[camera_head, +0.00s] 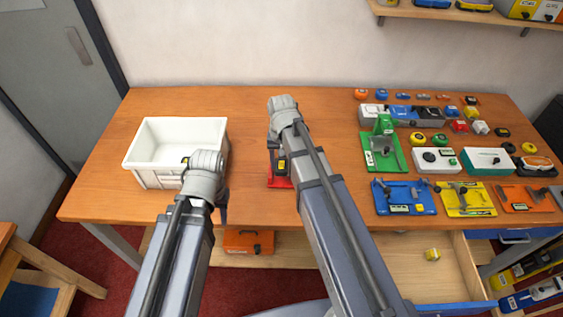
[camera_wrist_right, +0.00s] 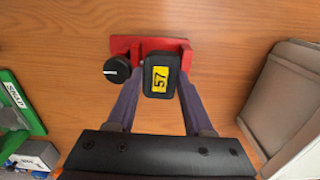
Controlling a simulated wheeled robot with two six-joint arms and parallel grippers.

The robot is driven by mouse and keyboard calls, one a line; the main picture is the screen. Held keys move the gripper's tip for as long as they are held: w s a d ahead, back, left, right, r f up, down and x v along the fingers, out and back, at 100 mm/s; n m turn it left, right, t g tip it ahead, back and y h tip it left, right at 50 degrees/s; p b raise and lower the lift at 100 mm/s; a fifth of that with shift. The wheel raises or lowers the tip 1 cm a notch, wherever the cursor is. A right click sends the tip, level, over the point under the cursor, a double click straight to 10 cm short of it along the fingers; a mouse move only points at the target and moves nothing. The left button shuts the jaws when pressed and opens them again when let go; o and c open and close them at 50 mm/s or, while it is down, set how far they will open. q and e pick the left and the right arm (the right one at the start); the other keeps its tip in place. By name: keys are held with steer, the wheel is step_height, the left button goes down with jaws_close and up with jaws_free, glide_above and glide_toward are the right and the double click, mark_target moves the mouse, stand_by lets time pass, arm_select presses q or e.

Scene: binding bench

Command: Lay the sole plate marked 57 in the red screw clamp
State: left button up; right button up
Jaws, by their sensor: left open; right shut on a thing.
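The sole plate marked 57 (camera_wrist_right: 160,77) is a dark block with a yellow label, seen in the right wrist view. My right gripper (camera_wrist_right: 162,72) is shut on it. The red screw clamp (camera_wrist_right: 150,43) with its black knob (camera_wrist_right: 117,69) is directly behind and partly hidden by the plate. I cannot tell whether the plate rests in the clamp or is just above it. In the head view, the clamp (camera_head: 279,183) is mostly hidden under my right arm. My left gripper (camera_head: 222,208) is open by the white bin, its fingers mostly hidden by its arm.
The white bin (camera_head: 148,172) stands left on the bench. Green (camera_head: 383,150), blue (camera_head: 404,197) and yellow (camera_head: 465,199) fixtures and several small parts fill the right side. An open drawer (camera_head: 420,280) holds a small yellow item. The bench between bin and clamp is clear.

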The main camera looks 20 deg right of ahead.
steer(key=shift+f+b, duration=0.4)
steer(key=shift+f, duration=0.05)
stand_by(0.3)
steer(key=o, duration=1.2)
steer(key=shift+c, duration=1.1)
steer(key=o, duration=0.3)
steer(key=shift+d+r, duration=0.1)
steer(key=shift+r, duration=0.05)
